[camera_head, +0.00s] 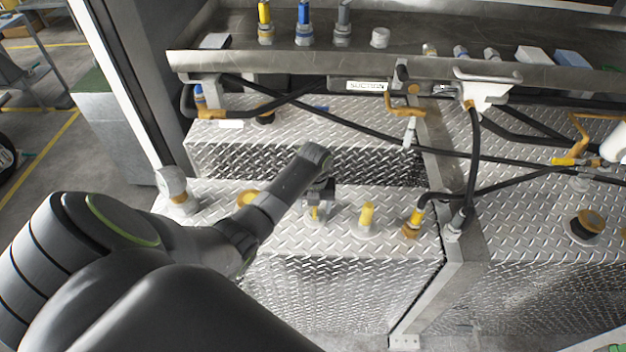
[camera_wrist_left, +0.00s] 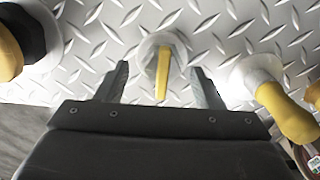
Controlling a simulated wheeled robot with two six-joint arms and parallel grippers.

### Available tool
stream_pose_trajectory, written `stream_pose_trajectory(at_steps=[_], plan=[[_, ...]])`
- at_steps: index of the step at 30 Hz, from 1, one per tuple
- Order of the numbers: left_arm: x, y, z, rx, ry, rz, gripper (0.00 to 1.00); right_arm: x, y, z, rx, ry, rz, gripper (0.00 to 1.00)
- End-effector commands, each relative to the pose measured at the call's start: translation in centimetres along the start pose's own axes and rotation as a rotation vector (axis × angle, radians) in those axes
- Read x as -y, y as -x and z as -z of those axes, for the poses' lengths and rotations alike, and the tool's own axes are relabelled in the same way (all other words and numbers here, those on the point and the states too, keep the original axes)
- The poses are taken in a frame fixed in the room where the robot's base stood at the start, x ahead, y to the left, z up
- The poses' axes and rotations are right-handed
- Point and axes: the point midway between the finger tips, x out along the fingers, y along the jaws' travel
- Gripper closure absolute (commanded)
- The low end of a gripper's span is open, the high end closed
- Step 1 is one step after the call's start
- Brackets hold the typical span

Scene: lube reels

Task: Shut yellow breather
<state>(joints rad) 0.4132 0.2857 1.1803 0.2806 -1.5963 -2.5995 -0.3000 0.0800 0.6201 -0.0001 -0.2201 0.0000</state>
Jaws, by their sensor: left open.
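My left gripper (camera_head: 319,194) is open above the front diamond-plate tank top. In the left wrist view its two fingers (camera_wrist_left: 162,75) stand on either side of a slim yellow lever (camera_wrist_left: 162,72) on a round pale base, with a gap on both sides. The lever's yellow part shows under the gripper in the head view (camera_head: 314,214), partly hidden by it. Just right of it stands a yellow fitting (camera_head: 367,214) on a pale round base, also in the left wrist view (camera_wrist_left: 287,115). I cannot tell which one is the breather. My right gripper is not in view.
A yellow-and-black cap (camera_wrist_left: 10,52) sits to the left. A brass fitting (camera_head: 412,224) with a black hose stands to the right. Hoses cross behind, below a metal shelf (camera_head: 400,64) holding yellow, blue and grey fittings. A round-topped fitting (camera_head: 172,184) stands at left.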

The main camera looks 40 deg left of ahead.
Motion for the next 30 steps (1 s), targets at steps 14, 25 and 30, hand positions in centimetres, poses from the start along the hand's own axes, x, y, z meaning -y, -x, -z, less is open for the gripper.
stream_pose_trajectory(at_steps=[14,25,30], plan=[[-0.2,8.2,-0.2,0.009,-0.001,0.001,0.38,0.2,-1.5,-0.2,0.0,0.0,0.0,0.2],[-0.3,15.8,-0.1,0.001,0.002,-0.001,0.38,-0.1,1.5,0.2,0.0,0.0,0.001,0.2],[-0.3,16.8,-0.1,0.001,0.002,-0.001,0.38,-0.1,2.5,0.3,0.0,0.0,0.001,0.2]])
